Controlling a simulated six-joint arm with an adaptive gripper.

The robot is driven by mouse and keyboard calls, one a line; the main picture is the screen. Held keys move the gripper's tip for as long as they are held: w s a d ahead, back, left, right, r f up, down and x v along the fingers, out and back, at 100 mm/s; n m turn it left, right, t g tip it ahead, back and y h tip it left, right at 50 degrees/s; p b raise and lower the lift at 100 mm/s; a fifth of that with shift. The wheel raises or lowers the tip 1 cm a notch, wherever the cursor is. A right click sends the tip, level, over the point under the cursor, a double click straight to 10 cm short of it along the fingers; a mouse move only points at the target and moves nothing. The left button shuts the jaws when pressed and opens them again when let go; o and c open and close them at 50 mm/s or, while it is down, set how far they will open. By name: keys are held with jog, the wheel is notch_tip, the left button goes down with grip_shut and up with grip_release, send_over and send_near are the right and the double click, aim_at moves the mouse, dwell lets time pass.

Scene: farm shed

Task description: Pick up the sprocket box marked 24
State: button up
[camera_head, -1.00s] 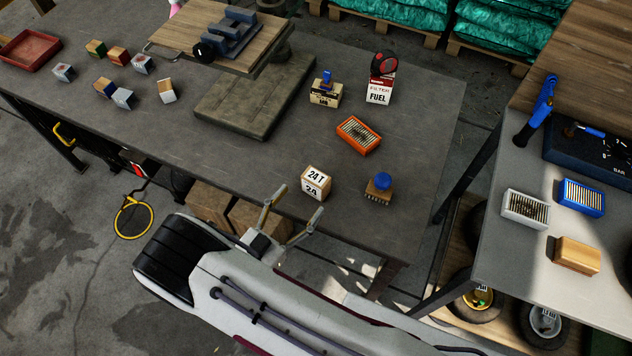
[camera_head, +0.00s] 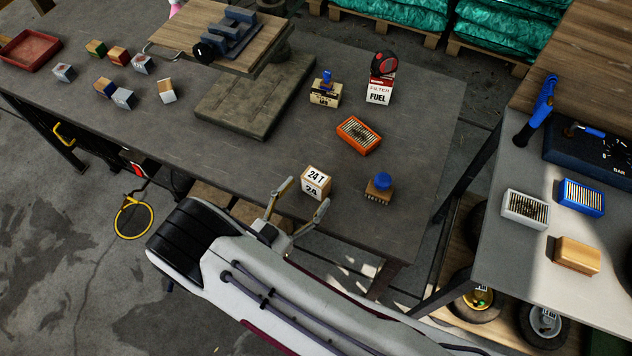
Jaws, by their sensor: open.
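The sprocket box (camera_head: 316,182) is a small white and tan box marked "24 T" on top and "24" on its front side. It stands near the front edge of the grey workbench (camera_head: 395,228). My gripper (camera_head: 308,195) is open, with its two fingers spread and pointing at the box from the front edge. One fingertip shows at the box's left side and the other at its lower right. I cannot tell whether either finger touches the box.
A blue-knobbed brush (camera_head: 379,188) stands close on the right. An orange tray (camera_head: 358,135) lies behind, with the FUEL filter box (camera_head: 378,93) and a tan box with a blue top (camera_head: 325,92) farther back. A board (camera_head: 255,100) lies left; small blocks (camera_head: 121,97) are beyond it.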

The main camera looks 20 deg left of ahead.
aim_at(311, 186)
jog(key=shift+w+d+r, duration=0.1)
jog(key=shift+w+d, duration=0.1)
jog(key=shift+w, duration=1.1)
jog(key=shift+w+d+r, duration=0.1)
jog(key=shift+w+d, duration=0.1)
jog(key=shift+w, duration=1.05)
jog(key=shift+c, duration=0.4)
jog(key=c, duration=1.2)
